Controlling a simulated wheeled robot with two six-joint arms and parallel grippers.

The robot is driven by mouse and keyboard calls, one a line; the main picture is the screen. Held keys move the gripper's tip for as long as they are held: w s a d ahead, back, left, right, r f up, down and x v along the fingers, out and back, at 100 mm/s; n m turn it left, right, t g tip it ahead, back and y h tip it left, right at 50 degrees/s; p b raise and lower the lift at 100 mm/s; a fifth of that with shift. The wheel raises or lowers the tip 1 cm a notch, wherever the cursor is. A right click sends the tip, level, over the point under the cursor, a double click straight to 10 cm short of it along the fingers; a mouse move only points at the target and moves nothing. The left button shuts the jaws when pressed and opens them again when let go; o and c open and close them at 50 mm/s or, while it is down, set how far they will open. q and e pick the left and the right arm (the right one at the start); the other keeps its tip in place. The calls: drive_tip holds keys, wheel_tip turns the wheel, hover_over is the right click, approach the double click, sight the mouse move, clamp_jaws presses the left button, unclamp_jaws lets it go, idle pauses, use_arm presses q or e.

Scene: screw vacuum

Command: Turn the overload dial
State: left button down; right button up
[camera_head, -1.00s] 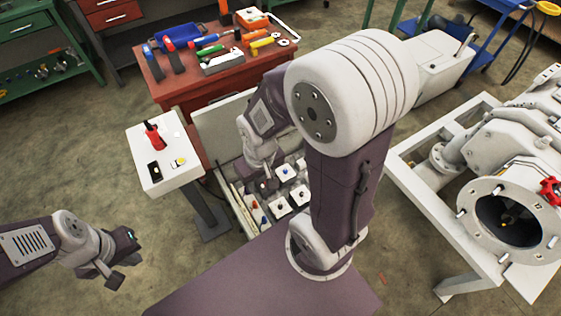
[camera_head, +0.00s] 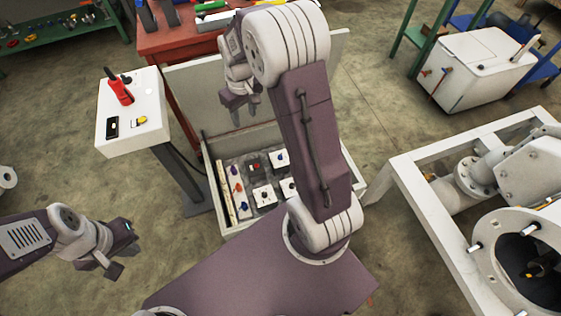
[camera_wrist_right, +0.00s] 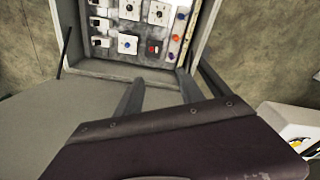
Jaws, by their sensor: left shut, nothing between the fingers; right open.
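An open electrical box (camera_head: 214,178) holds several white modules and small coloured knobs; its light lid (camera_head: 190,90) stands up behind. In the right wrist view are a white module with a blue dial (camera_wrist_right: 128,44), a dark module with a red dial (camera_wrist_right: 153,48) and white modules with black dials (camera_wrist_right: 157,12). I cannot tell which is the overload dial. My right gripper (camera_head: 241,104) is open and empty, in front of the lid and apart from the modules; its fingers also show in the right wrist view (camera_wrist_right: 160,90). My left gripper (camera_head: 122,262) is shut and empty, away from the box.
A white control pedestal (camera_head: 140,108) with a red handle stands left of the box. A red tool cabinet (camera_head: 165,40) is behind. White machinery on a frame (camera_head: 410,180) stands at the right. Open floor lies around my left gripper.

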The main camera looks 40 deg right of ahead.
drive_tip(key=w+d+f+b, duration=0.2)
drive_tip(key=d+f+b, duration=0.15)
drive_tip(key=f, duration=0.35)
drive_tip(key=w+d+f+b, duration=0.1)
drive_tip(key=d+f+b, duration=0.1)
drive_tip(key=f+b, duration=0.35)
drive_tip(key=w+d+f+b, duration=0.2)
drive_tip(key=d+f+b, duration=0.15)
drive_tip(key=f, duration=0.45)
drive_tip(key=m+g+b, duration=0.1)
drive_tip(key=m+b, duration=0.1)
drive_tip(key=b, duration=0.7)
hover_over(280, 156)
wheel_tip(280, 156, down, 15)
wheel_tip(280, 156, down, 9)
drive_tip(key=b, duration=0.5)
drive_tip(key=shift+r, duration=0.2)
clamp_jaws()
